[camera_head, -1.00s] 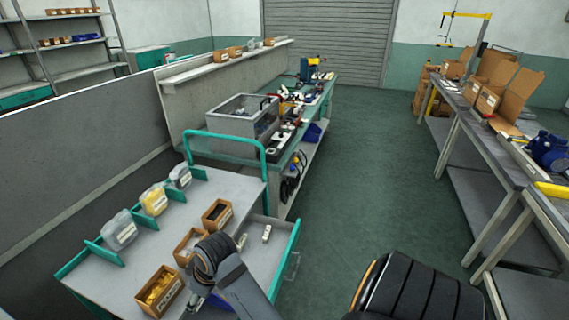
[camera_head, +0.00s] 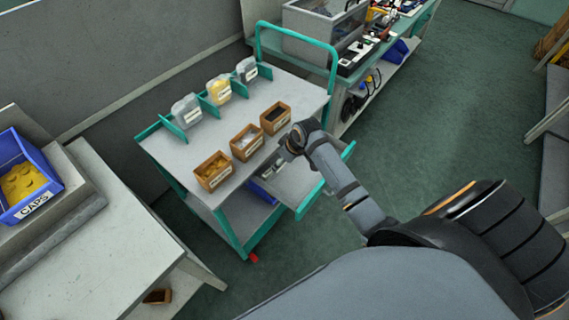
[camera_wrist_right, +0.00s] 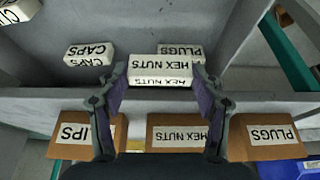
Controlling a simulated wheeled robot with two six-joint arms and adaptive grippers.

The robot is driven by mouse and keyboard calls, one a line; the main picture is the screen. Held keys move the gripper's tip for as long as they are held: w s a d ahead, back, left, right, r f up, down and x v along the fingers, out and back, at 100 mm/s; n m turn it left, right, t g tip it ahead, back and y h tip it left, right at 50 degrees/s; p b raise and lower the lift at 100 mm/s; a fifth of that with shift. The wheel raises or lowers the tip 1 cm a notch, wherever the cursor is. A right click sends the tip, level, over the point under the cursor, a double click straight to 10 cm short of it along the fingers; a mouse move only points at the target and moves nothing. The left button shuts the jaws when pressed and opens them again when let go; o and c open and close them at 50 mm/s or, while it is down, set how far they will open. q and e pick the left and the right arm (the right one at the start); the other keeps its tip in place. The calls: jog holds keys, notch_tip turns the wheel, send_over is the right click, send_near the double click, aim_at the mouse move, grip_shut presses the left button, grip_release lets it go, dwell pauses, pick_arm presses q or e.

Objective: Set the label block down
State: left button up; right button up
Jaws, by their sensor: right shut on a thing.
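My right gripper (camera_wrist_right: 159,78) is shut on a white label block (camera_wrist_right: 160,63) reading HEX NUTS, in the right wrist view. A CAPS block (camera_wrist_right: 91,54) lies in the drawer to the left. A PLUGS block (camera_wrist_right: 180,50) is partly hidden behind the held block. My left gripper is not in view.
Several labelled orange bins, including HEX NUTS (camera_wrist_right: 178,133) and PLUGS (camera_wrist_right: 268,136), stand along the drawer edge. The cart (camera_head: 178,152) has clear containers at its back. A blue CAPS bin (camera_head: 42,203) sits on a bench at left. Open floor lies to the right.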

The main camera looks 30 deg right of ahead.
aim_at(284, 171)
jog(key=shift+w+d+f, duration=0.25)
jog(key=shift+d+f, duration=0.05)
jog(key=shift+f, duration=0.15)
jog(key=shift+w+d+f, duration=0.25)
jog(key=shift+d+f, duration=0.05)
jog(key=shift+f, duration=0.15)
notch_tip(284, 171, down, 2)
jog(key=shift+f+p, duration=0.25)
jog(key=shift+p, duration=0.05)
jog(key=shift+f, duration=0.3)
jog(key=shift+f, duration=0.15)
jog(key=o, duration=0.9)
